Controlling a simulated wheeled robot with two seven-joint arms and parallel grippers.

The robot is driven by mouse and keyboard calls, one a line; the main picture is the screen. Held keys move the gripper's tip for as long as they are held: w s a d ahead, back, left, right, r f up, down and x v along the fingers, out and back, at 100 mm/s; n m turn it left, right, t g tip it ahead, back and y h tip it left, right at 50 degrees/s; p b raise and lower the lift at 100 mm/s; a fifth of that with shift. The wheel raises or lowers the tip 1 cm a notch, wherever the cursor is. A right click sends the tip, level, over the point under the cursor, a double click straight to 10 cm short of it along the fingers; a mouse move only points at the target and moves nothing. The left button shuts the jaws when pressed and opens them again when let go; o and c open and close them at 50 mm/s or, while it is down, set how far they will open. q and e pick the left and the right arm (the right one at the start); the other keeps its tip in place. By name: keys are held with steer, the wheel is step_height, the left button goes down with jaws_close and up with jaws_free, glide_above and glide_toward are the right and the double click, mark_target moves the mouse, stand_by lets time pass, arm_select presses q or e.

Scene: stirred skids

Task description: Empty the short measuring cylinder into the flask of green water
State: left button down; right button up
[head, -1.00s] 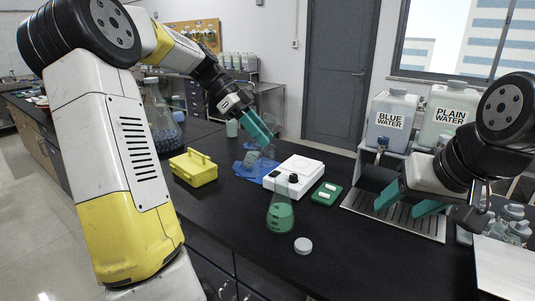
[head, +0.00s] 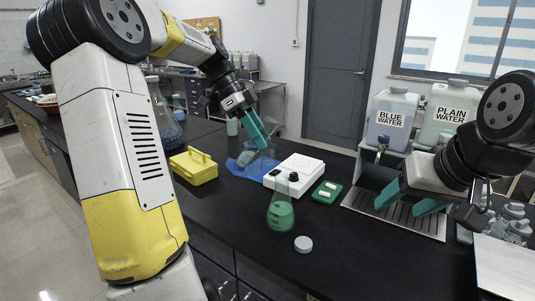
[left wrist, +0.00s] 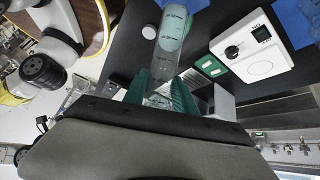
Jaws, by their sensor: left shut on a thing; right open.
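My left gripper (head: 262,142) is shut on a clear measuring cylinder, above the table behind the flask and slightly left of it. In the left wrist view, the cylinder (left wrist: 162,72) with its graduation marks runs up from between the fingers (left wrist: 160,98). In the head view it is faint, so its tilt and contents are hard to tell. The conical flask of green water (head: 280,214) stands upright on the black table, apart from the gripper. My right gripper (head: 410,201) is open and empty at the right, over the metal drip tray.
A white device (head: 296,172) with a knob stands behind the flask, beside a blue cloth (head: 243,170) and a small green box (head: 327,192). A white cap (head: 303,244) lies in front. A yellow box (head: 193,167) sits left. Blue and plain water containers (head: 391,118) stand right.

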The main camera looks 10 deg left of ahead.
arm_select(q)
steer(key=shift+f, duration=0.1)
stand_by(0.3)
steer(key=shift+a+f+y, duration=0.15)
steer(key=shift+f+y, duration=0.05)
steer(key=shift+y, duration=0.4)
steer(key=shift+a+f+y, duration=0.1)
steer(key=shift+f+y, duration=0.15)
steer(key=shift+y, duration=0.35)
steer(key=shift+f, duration=0.1)
steer(key=shift+f+y, duration=0.4)
steer(key=shift+a+f+y, duration=0.15)
steer(key=shift+f+y, duration=0.3)
steer(key=shift+y, duration=0.15)
steer(key=shift+f, duration=0.1)
